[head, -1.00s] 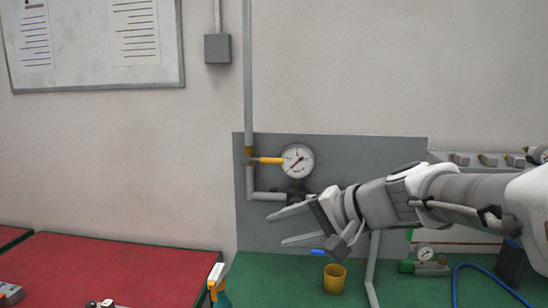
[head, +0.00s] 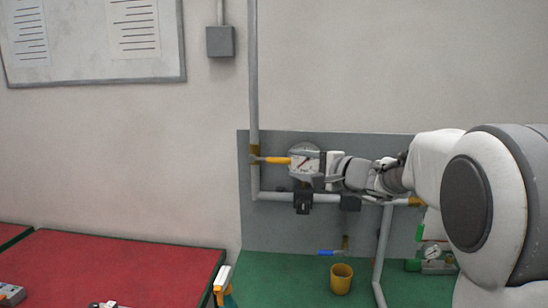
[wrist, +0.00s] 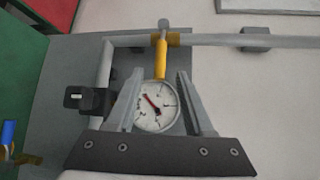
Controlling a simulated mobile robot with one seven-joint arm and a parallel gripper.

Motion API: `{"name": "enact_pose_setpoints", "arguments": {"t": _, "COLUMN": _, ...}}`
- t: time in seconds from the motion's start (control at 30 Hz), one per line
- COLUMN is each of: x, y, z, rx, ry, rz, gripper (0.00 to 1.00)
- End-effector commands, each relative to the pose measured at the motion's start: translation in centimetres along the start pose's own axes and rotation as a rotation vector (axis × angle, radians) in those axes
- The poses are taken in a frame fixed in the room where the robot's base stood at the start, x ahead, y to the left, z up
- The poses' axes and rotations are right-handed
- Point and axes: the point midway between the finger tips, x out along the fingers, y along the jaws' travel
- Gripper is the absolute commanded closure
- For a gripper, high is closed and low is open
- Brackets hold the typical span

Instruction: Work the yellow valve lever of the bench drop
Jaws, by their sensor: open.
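The yellow valve lever (head: 276,160) sticks out to the right from a brass valve (head: 254,155) on the vertical grey pipe. In the wrist view the lever (wrist: 160,62) points toward my gripper. My gripper (head: 298,161) is open at the lever's free end, in front of the round pressure gauge (head: 303,147). In the wrist view the lever's end shows between the two fingertips of my gripper (wrist: 160,76), with a gap on each side. The gauge dial (wrist: 157,108) shows behind the fingers. I cannot tell how deep the lever sits between them.
A horizontal pipe (head: 325,197) with black fittings runs below my gripper. A blue-handled valve (head: 332,252) and a yellow cup (head: 341,280) are lower down, at the green bench (head: 280,285). A red bench (head: 110,265) lies left.

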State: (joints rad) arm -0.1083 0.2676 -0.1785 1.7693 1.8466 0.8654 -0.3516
Motion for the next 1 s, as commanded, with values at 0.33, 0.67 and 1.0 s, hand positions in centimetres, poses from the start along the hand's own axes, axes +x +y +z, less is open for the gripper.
{"name": "enact_pose_setpoints", "arguments": {"t": 0.33, "x": 6.9, "y": -0.1, "z": 0.1, "rx": 0.0, "ry": -0.003, "rz": 0.002, "gripper": 0.48}}
{"name": "enact_pose_setpoints", "arguments": {"t": 0.67, "x": 10.0, "y": -0.1, "z": 0.1, "rx": -0.001, "ry": -0.001, "rz": 0.0, "gripper": 0.48}}
{"name": "enact_pose_setpoints", "arguments": {"t": 1.0, "x": 10.2, "y": 0.0, "z": 0.1, "rx": 0.0, "ry": -0.001, "rz": 0.0, "gripper": 0.53}}
